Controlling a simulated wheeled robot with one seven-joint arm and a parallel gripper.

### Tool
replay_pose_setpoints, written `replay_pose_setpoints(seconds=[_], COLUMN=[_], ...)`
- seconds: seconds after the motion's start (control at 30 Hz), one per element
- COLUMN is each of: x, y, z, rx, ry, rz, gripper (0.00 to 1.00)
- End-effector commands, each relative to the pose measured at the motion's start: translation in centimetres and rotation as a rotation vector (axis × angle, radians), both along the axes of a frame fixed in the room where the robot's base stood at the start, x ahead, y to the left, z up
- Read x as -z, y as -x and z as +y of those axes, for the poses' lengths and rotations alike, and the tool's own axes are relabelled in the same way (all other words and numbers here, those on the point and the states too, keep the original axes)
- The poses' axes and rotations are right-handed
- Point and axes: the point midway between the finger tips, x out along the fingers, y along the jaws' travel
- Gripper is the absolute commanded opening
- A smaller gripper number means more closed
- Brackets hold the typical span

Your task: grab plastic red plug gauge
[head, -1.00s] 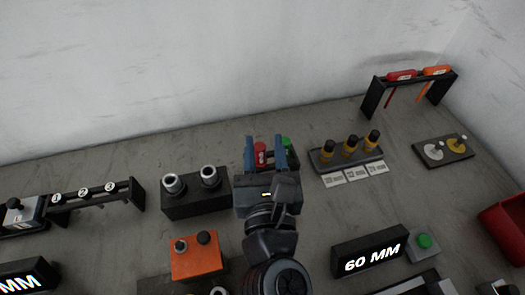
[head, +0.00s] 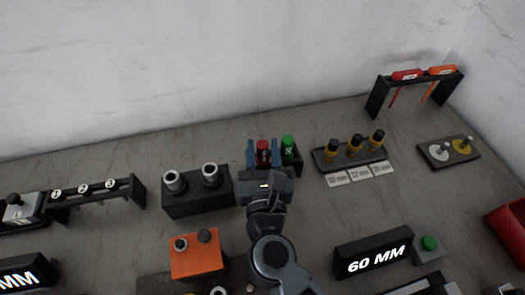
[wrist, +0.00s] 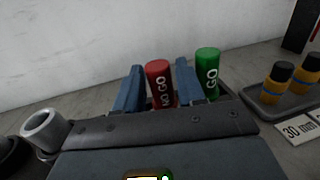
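The red plug gauge (head: 263,150) stands upright in a dark holder, beside the green plug gauge (head: 288,145). In the wrist view the red gauge (wrist: 160,82), lettered "NO GO", is between the two blue fingers of my gripper (wrist: 158,88). The green gauge (wrist: 207,72), lettered "GO", is just outside the right finger. My gripper (head: 264,153) is open, with one finger on each side of the red gauge. Whether the fingers touch it cannot be told. The gauge's lower part is hidden by my gripper.
A black block with two metal sleeves (head: 197,200) stands close to the left. A rack of black-and-yellow gauges (head: 335,167) is to the right. Red and orange handled tools hang on a stand (head: 372,97) at the back right. The wall is behind the holder.

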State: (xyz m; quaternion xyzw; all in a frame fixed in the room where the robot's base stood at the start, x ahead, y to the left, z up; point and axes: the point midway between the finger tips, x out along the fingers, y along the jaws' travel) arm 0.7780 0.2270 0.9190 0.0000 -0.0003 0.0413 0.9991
Motion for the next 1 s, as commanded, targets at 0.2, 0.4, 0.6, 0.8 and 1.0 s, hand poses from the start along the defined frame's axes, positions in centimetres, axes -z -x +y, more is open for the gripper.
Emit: replay_pose_setpoints(seconds=[0.2, 0.4, 0.6, 0.8, 1.0], x=[-0.1, 0.0, 0.0, 0.0, 0.0], y=[-2.5, -2.7, -2.7, -2.7, -2.7], z=[0.3, 0.3, 0.3, 0.3, 0.3], rx=[-0.001, -0.002, -0.001, -0.001, -0.001], ry=[-0.001, 0.000, 0.000, 0.000, 0.000], rz=[0.000, 0.001, 0.001, 0.001, 0.000], gripper=[0.39, 0.39, 0.27, 0.07, 0.00])
